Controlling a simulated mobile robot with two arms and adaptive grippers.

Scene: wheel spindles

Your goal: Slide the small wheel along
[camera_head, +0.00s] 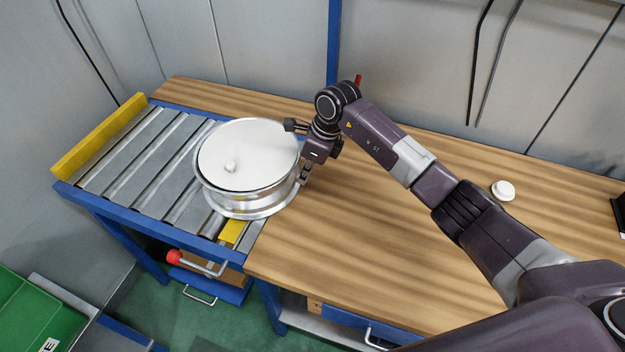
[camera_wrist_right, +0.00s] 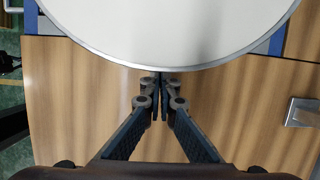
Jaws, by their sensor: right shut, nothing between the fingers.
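The small wheel (camera_head: 250,160) is a silver rim with a white top face and a small knob on it. It lies flat at the right end of the roller conveyor (camera_head: 150,155), close to the wooden bench. My right gripper (camera_head: 303,178) is shut and empty at the wheel's right side. In the right wrist view the wheel (camera_wrist_right: 170,25) fills the top, and the shut fingertips (camera_wrist_right: 160,85) are at its near edge. I cannot tell whether they touch it. My left gripper is not in view.
A yellow stop bar (camera_head: 98,135) runs along the conveyor's far left end. A red-knobbed lever (camera_head: 174,257) sticks out at the front. The wooden bench (camera_head: 360,240) is mostly clear, with a small white round object (camera_head: 503,190) at right. A green bin (camera_head: 35,310) stands lower left.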

